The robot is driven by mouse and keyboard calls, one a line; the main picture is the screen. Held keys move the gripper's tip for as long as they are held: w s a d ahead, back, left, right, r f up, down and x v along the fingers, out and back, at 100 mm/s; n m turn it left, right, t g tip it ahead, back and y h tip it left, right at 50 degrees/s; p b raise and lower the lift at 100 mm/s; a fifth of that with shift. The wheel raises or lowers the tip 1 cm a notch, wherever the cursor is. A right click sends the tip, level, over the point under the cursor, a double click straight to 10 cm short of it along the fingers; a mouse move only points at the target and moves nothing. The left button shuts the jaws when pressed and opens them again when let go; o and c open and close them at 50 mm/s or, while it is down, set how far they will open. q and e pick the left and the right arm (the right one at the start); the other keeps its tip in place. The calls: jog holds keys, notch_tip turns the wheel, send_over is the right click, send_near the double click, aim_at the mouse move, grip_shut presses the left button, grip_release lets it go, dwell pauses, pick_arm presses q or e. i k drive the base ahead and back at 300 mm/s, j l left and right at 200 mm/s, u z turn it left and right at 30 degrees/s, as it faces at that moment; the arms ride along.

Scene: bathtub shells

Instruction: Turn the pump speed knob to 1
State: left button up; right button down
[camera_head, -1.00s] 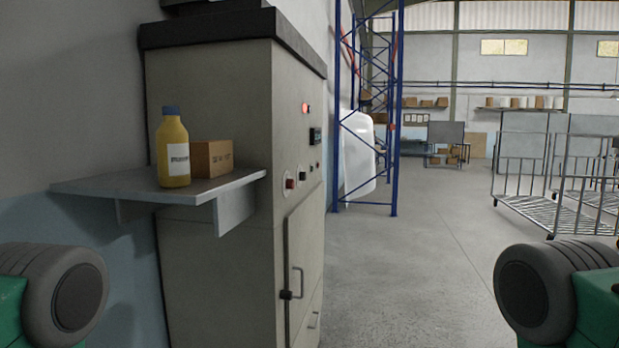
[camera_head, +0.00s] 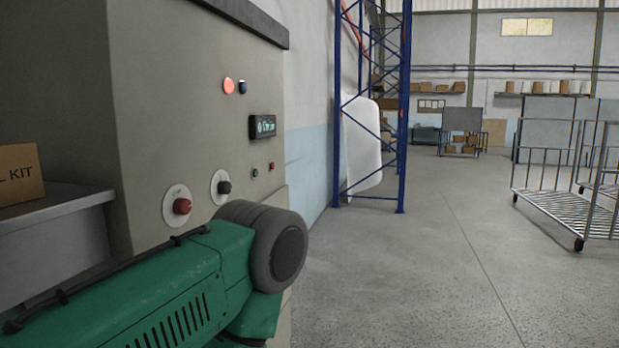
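The control cabinet (camera_head: 170,120) stands close on the left, its panel facing right. A red knob (camera_head: 182,206) and a black knob (camera_head: 223,187) sit on round white dials low on the panel. I cannot read the dial marks or tell which knob is the pump speed knob. A small lit display (camera_head: 263,126) is above them to the right. My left arm reaches in from the lower left in front of the panel's lower part. Its gripper is not visible. My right arm and gripper are out of view.
A shelf (camera_head: 50,212) with a cardboard box (camera_head: 20,175) juts out at the left. A red light (camera_head: 228,86) is high on the panel. A blue rack (camera_head: 403,110) stands beyond, and wire carts (camera_head: 560,200) at the right. The middle floor is clear.

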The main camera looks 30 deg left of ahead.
aim_at(223, 188)
jog(key=i+u, duration=0.15)
jog(key=i, duration=0.3)
jog(key=i+l+u, duration=0.2)
jog(key=i, duration=0.25)
jog(key=i+l+u, duration=0.15)
jog(key=i, duration=0.25)
jog(key=i+l+u, duration=0.15)
jog(key=i, duration=0.3)
